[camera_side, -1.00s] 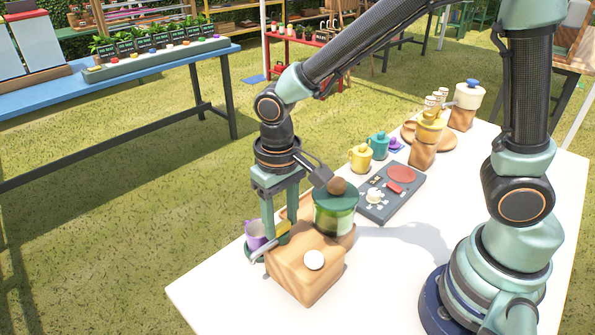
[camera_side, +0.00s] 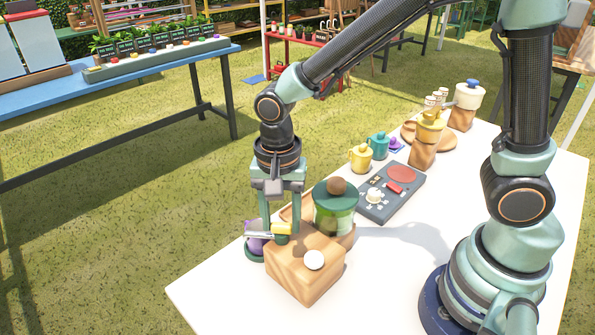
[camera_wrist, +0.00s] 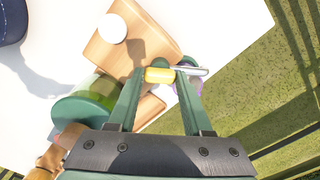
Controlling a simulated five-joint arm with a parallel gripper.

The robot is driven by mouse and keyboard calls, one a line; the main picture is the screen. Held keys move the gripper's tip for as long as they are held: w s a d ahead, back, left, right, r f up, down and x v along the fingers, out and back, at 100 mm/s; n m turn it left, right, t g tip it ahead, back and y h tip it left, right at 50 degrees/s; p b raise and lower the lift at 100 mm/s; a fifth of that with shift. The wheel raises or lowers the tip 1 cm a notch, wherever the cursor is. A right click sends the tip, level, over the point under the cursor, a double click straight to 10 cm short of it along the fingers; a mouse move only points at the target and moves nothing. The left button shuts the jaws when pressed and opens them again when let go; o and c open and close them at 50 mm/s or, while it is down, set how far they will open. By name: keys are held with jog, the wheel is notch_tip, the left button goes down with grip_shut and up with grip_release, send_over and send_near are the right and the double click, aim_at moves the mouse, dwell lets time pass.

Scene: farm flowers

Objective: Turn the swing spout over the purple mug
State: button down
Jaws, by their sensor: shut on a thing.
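The swing spout is a silver tube with a yellow part (camera_side: 282,228), beside the near wooden block. Its tube (camera_side: 258,236) points left across the purple mug (camera_side: 254,246) and hides part of it. In the wrist view the tube (camera_wrist: 192,70) passes over the mug, and only a little purple (camera_wrist: 175,88) shows beside my right-hand finger. My gripper (camera_side: 281,234) points straight down, shut on the spout, with the yellow part (camera_wrist: 159,75) between its fingers. The mug stands on a dark green round base (camera_side: 254,257), mostly hidden.
A wooden block (camera_side: 300,272) with a white knob (camera_side: 314,260) stands just right of the spout. A green-lidded jar (camera_side: 337,212) with a brown knob is behind it. A grey panel (camera_side: 408,200) and yellow mug (camera_side: 361,158) stand farther back. The front table top is clear.

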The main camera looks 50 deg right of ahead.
aim_at(281, 224)
jog(key=m, duration=0.3)
jog(key=shift+r+m, duration=0.1)
jog(key=shift+m, duration=2.1)
jog(key=shift+c, duration=1.6)
grip_release()
notch_tip(281, 224, up, 12)
